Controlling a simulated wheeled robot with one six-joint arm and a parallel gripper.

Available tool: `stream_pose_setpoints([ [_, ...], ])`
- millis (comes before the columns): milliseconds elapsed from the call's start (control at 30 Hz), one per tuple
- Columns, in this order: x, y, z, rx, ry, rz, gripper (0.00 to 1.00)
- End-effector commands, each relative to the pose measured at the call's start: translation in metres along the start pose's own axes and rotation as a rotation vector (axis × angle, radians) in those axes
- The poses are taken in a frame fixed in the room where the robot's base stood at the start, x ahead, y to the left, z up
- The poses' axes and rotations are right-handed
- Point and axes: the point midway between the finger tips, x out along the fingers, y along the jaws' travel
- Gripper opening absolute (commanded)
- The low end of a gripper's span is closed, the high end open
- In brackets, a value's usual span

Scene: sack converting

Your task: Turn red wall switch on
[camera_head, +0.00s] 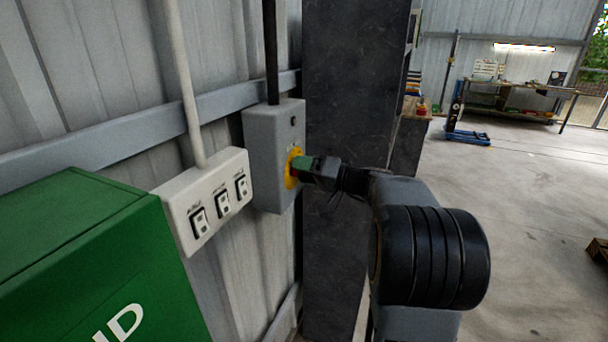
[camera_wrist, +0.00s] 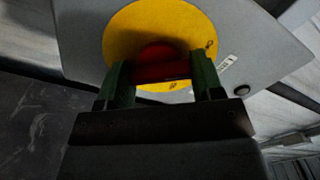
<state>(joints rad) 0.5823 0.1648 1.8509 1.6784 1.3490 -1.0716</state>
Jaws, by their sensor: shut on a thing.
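The red wall switch (camera_wrist: 160,62) is a red knob on a round yellow plate (camera_wrist: 192,22), fixed to a grey box (camera_head: 264,135) on the wall. In the wrist view my gripper (camera_wrist: 163,75) has one green finger on each side of the red knob and is shut on it. In the head view my gripper (camera_head: 303,165) reaches the yellow plate from the right and hides the red knob. The knob's exact turn angle cannot be told.
A white panel with several rocker switches (camera_head: 209,198) is left of the grey box. A green cabinet (camera_head: 80,225) stands at the lower left. A dark column (camera_head: 350,85) rises behind my gripper. Open floor (camera_head: 520,210) lies to the right, with a workbench (camera_head: 520,88) far back.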

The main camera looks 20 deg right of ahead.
Motion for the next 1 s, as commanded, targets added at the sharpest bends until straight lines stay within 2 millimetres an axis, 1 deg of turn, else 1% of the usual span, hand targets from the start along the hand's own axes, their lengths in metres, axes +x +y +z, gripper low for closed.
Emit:
stream_pose_setpoints([
  [100, -0.0001, 0.0027, 0.0017, 0.101, 0.001, 0.0, 0.37],
  [1000, -0.0002, -0.0007, -0.0012, 0.959, 0.001, 0.001, 0.37],
])
